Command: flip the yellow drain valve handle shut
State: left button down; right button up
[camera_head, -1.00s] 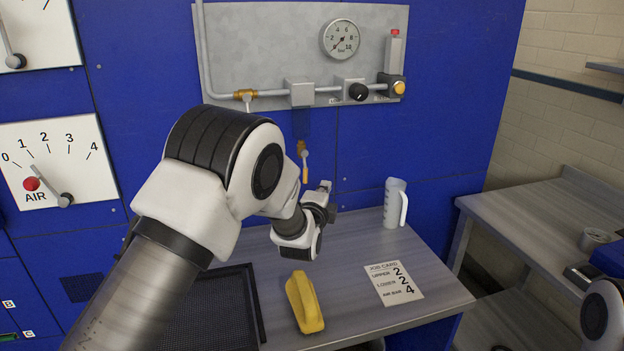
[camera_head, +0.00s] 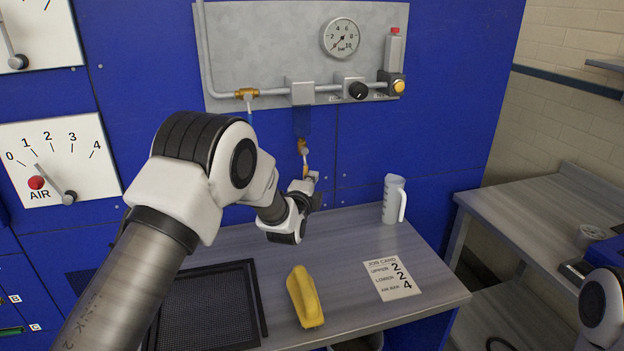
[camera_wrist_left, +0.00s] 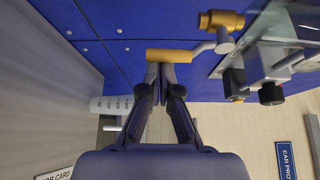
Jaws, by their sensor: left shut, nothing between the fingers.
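The yellow drain valve handle (camera_head: 305,168) hangs down from a brass valve (camera_head: 303,147) below the bowl on the grey panel. In the left wrist view the handle (camera_wrist_left: 172,56) lies across the picture at the fingertips, joined by a grey lever to the brass valve (camera_wrist_left: 221,20). My left gripper (camera_head: 312,177) is shut and empty, with its tips at the handle's lower end. In the left wrist view the closed fingertips (camera_wrist_left: 160,72) overlap the handle's edge; I cannot tell whether they touch it. My right gripper is out of view.
The bench holds a black mesh tray (camera_head: 258,300), a yellow block-like object (camera_head: 304,297), a job card (camera_head: 392,280) and a clear measuring jug (camera_head: 393,199). A gauge (camera_head: 341,37), a black knob (camera_head: 358,91) and pipework are above. The blue wall is close behind the handle.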

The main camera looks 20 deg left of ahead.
pick_arm(q)
jog(key=shift+s+a+m+g+p, duration=0.2)
jog(key=shift+m+g+p, duration=0.15)
jog(key=shift+m, duration=0.15)
jog(key=s+a+r+m+g+y+p, duration=0.1)
jog(key=s+a+r+m+g+p, duration=0.2)
jog(key=p, duration=0.6)
notch_tip(320, 180, up, 2)
jog(key=shift+a+r+m, duration=0.15)
jog(key=shift+a+m, duration=0.55)
jog(key=shift+a, duration=0.45)
